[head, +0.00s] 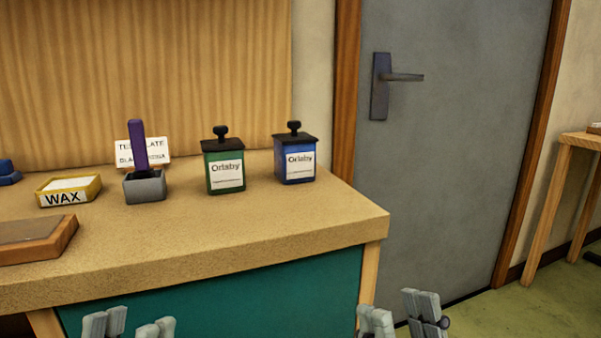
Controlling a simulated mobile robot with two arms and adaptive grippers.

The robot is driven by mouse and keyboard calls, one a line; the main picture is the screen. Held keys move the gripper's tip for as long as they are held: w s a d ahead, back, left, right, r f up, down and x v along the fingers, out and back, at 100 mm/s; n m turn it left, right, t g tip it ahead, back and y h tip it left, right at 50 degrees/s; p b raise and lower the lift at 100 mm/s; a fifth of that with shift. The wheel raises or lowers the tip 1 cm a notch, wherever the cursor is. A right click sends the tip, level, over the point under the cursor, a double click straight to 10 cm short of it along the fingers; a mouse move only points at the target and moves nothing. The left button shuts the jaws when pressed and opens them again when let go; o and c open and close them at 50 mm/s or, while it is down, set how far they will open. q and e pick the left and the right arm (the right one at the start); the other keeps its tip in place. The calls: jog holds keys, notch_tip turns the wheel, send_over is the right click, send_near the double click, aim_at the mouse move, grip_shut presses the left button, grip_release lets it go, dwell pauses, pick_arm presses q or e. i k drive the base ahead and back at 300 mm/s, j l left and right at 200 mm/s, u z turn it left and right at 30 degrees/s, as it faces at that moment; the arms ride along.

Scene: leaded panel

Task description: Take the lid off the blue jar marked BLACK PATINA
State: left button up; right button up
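A blue jar (295,165) stands upright near the right end of the bench top. Its black lid (295,140) with a round knob is on it. Its white label reads "Orlsby" in large letters; the smaller line below is too small to read, so I cannot see BLACK PATINA. A green jar (223,170) of the same shape, also with a black lid, stands just left of it. My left gripper (130,325) is open and empty at the bottom edge, below the bench top. My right gripper (402,315) is open and empty at the bottom, right of the bench. Both are well apart from the jars.
Left of the jars are a grey holder (146,188) with a purple upright piece, a white card (157,150), a yellow WAX tray (68,189) and a wood-framed panel (35,238). The bench top (270,230) before the jars is clear. A grey door (450,150) stands right.

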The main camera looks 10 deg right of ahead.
aim_at(295, 137)
jog(key=k, duration=0.15)
jog(key=k+u, duration=0.25)
jog(key=u, duration=0.15)
jog(key=k+j+u, duration=0.15)
jog(key=u, duration=0.25)
jog(key=l+u, duration=0.35)
jog(key=u, duration=0.15)
jog(key=l+u, duration=0.45)
jog(key=k+l+u, duration=0.15)
jog(key=u, duration=0.35)
jog(key=k+l, duration=0.15)
jog(key=l, duration=0.2)
jog(key=k+l, duration=0.1)
jog(key=l, duration=0.25)
jog(key=k+l, duration=0.15)
jog(key=l, duration=0.2)
jog(key=k+l, duration=0.1)
jog(key=l, duration=0.25)
jog(key=k+l, duration=0.15)
jog(key=l, duration=0.2)
jog(key=k+l, duration=0.15)
jog(key=l, duration=0.2)
jog(key=k+l, duration=0.1)
jog(key=l, duration=0.25)
